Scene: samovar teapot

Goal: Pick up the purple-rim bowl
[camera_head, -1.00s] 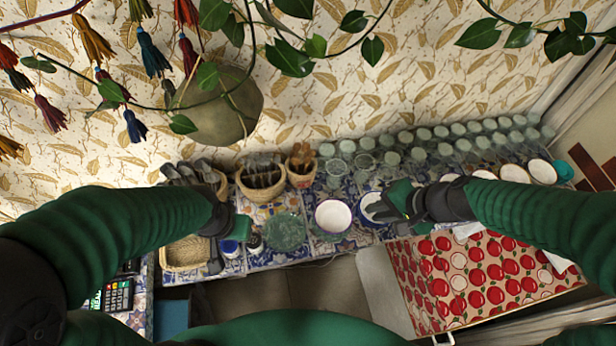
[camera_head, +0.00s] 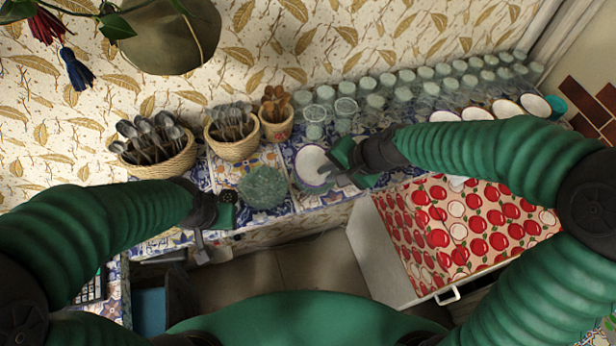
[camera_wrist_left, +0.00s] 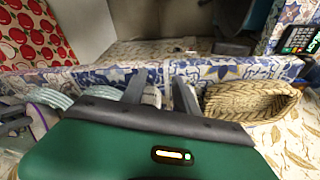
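The purple-rim bowl (camera_head: 310,160) is white inside with a dark rim and stands on the tiled counter, right of a green glass plate (camera_head: 264,187). Part of a purple rim (camera_wrist_left: 38,117) shows at the left of the left wrist view. My right gripper (camera_head: 328,173) is at the bowl's right edge, its fingers overlapping the rim in the head view. Whether they close on it cannot be told. My left gripper (camera_head: 202,243) is over the counter's front edge, left of the plate. Its fingers stand apart and empty in the left wrist view (camera_wrist_left: 160,92).
Baskets of spoons (camera_head: 155,150) and rows of glasses (camera_head: 430,85) line the counter's back. More bowls (camera_head: 508,108) stand at the far right. A cabinet with an apple-patterned top (camera_head: 450,230) is front right. A woven basket (camera_wrist_left: 250,102) lies near my left gripper.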

